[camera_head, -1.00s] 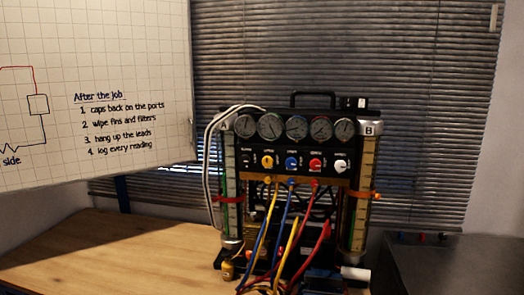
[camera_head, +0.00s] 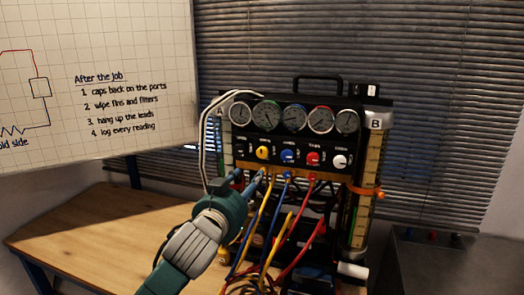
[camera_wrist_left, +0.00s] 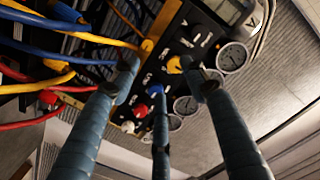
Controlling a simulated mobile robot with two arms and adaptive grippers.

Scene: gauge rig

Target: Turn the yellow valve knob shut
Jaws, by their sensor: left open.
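The yellow valve knob (camera_head: 263,152) sits at the left of a row of coloured knobs on the rig's black panel. My left gripper (camera_head: 248,178) is open, just below and left of this knob in the head view. In the left wrist view the yellow knob (camera_wrist_left: 174,64) shows near the tips of my open left gripper (camera_wrist_left: 160,78), closest to the right finger. I see no grip on it, and whether a finger touches it I cannot tell. My right gripper is not in view.
Blue (camera_head: 288,156), red (camera_head: 313,159) and white (camera_head: 339,161) knobs stand to the right, under a row of gauges. Coloured hoses, including a red hose (camera_head: 296,262), hang below close to my fingers. The wooden table (camera_head: 90,235) is clear at the left.

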